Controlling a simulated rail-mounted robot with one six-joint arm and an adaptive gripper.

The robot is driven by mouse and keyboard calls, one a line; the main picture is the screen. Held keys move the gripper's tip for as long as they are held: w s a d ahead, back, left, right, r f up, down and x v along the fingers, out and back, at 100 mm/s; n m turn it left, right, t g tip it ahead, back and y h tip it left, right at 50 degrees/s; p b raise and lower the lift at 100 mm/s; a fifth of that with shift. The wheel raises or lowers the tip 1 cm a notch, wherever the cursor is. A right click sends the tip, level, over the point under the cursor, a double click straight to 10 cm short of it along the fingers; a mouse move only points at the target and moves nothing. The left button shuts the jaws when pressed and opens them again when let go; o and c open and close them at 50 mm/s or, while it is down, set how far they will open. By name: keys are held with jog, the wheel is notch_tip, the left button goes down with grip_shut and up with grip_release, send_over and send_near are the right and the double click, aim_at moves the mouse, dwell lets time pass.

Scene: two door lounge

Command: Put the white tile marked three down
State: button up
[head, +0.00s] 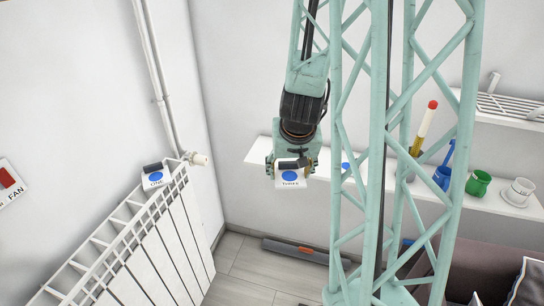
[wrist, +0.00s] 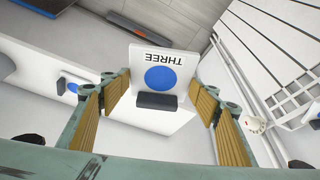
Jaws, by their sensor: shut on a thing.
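The white tile marked THREE (wrist: 183,61), with a blue dot and a dark block on its face, is between the fingers of my gripper (wrist: 160,96) in the wrist view. My gripper is shut on it. In the head view my gripper (head: 291,167) holds the tile (head: 281,184) in front of the white shelf (head: 260,152). From these views I cannot tell the gap between tile and shelf. A white tile marked ONE (head: 150,186) rests on top of the radiator at the left.
Another blue-dotted tile (wrist: 62,84) is on the shelf, partly hidden by my mast in the head view. The radiator (head: 165,240) is at left; a dark bar (head: 295,250) lies on the floor.

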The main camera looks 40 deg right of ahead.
jog(key=shift+w, duration=0.1)
jog(key=w+d+f+p, duration=0.1)
jog(key=w+d+f, duration=0.2)
jog(key=w, duration=0.3)
jog(key=w+d+f+p, duration=0.2)
jog(key=w+d+f, duration=0.1)
jog(key=w+f, duration=0.2)
jog(key=shift+w+d+f+n, duration=0.2)
jog(key=shift+w+f+n, duration=0.15)
jog(key=shift+w, duration=0.9)
jog(key=w+d+p, duration=0.1)
jog(key=w+d, duration=0.1)
jog(key=w, duration=0.1)
jog(key=w+d+p, duration=0.2)
jog(key=w, duration=0.1)
jog(key=w+d+f+p, duration=0.1)
jog(key=w+d, duration=0.1)
jog(key=w, duration=0.2)
jog(key=shift+d+p, duration=0.3)
jog(key=shift+d, duration=0.05)
jog(key=shift+w+d+f+p, duration=0.1)
jog(key=shift+w+d+p, duration=0.35)
jog(key=shift+w, duration=0.2)
jog(key=shift+w+d+f+p, duration=0.1)
jog(key=shift+w+d+p, duration=0.25)
jog(key=shift+w+p, duration=0.25)
jog(key=shift+w, duration=0.15)
